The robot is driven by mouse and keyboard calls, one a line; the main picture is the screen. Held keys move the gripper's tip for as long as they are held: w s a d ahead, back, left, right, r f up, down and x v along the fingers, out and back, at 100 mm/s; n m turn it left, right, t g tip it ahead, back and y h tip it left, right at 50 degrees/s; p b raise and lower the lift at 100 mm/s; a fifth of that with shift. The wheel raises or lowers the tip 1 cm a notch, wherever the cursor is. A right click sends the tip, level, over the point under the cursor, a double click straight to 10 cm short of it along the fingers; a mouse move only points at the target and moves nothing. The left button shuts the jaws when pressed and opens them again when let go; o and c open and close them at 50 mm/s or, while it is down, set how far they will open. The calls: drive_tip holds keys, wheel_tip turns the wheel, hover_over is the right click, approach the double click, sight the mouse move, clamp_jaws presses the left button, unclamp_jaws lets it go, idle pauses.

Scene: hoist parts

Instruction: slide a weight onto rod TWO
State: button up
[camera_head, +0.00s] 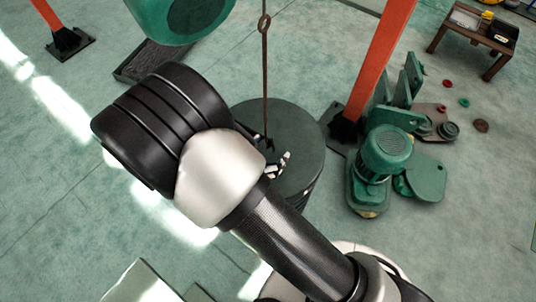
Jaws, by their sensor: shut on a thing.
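A thin brown rod (265,80) with an eye at its top hangs upright on a cable, its lower end reaching the top of a large dark round stack (300,125). I see no label that tells whether it is rod TWO. The stack looks like round weights, with layered edges at its lower right. My gripper (279,163) is over the top of the stack, close to the rod's lower end. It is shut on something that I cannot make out. My arm hides the left part of the stack and most of the gripper.
An orange post (379,65) stands right of the stack, with another (47,13) at upper left. A green rounded machine part (175,15) is at the top. A green motor (386,152) and loose parts lie to the right. A small wooden table (476,40) stands far right.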

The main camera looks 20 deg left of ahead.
drive_tip(key=shift+w+a+f, duration=0.1)
drive_tip(key=shift+w+a, duration=0.4)
drive_tip(key=shift+w, duration=0.6)
drive_tip(key=shift+w+a+r, duration=0.1)
drive_tip(key=shift+w+a, duration=0.45)
drive_tip(key=shift+w, duration=0.5)
drive_tip(key=shift+w+a+f, duration=0.1)
drive_tip(key=shift+w+a, duration=0.4)
drive_tip(key=shift+w, duration=0.6)
drive_tip(key=shift+w+a, duration=0.1)
drive_tip(key=shift+w, duration=0.05)
drive_tip(key=shift+f, duration=0.25)
drive_tip(key=shift+f+b, duration=0.75)
drive_tip(key=shift+f, duration=0.3)
